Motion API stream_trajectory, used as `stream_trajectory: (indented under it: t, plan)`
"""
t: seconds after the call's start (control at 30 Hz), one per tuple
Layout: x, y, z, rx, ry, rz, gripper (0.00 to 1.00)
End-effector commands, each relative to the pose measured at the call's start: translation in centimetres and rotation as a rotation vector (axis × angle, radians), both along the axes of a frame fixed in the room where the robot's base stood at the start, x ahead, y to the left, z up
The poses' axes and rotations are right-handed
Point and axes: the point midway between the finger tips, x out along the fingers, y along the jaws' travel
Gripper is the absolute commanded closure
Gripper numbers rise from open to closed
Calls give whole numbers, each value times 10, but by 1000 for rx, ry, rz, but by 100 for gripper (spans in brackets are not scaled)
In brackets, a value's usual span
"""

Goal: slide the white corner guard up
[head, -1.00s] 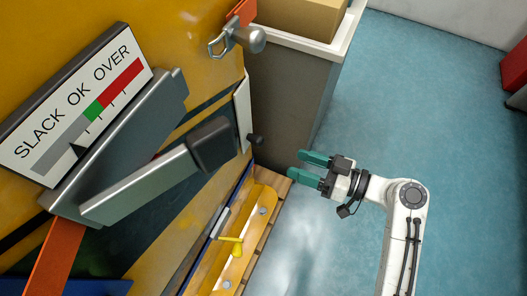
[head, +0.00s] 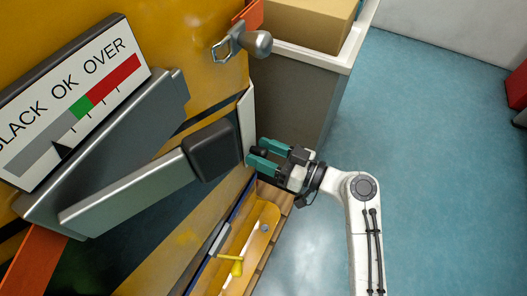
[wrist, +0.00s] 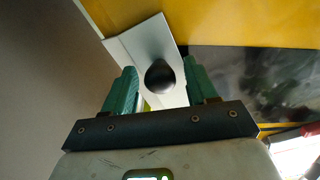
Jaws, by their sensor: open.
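The white corner guard (head: 247,119) is a narrow upright strip on the corner edge of the yellow machine. In the wrist view the guard (wrist: 148,45) carries a round black knob (wrist: 160,75). My gripper (head: 257,152) is open at the lower part of the guard, its teal fingers on either side of the knob. In the wrist view my gripper (wrist: 163,84) shows a finger to the left and a finger to the right of the knob, with gaps between. In the head view the knob is mostly hidden by the fingers.
A grey lever with a dark grip (head: 212,150) stands close left of the guard. A silver latch (head: 241,44) is above. A yellow handle (head: 233,264) sits below. A grey cabinet with a box (head: 307,20) stands behind. Open blue floor (head: 430,150) lies to the right.

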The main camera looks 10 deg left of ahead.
Motion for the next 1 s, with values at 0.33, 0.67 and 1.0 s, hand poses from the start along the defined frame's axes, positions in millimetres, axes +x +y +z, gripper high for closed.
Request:
stream_trajectory:
  t: [0.33, 0.67, 1.0]
  plan:
    - [1, 3, 0, -1, 0, 0, 45]
    - [1, 3, 0, -1, -1, 0, 76]
    - [1, 2, 0, 0, -1, 0, 100]
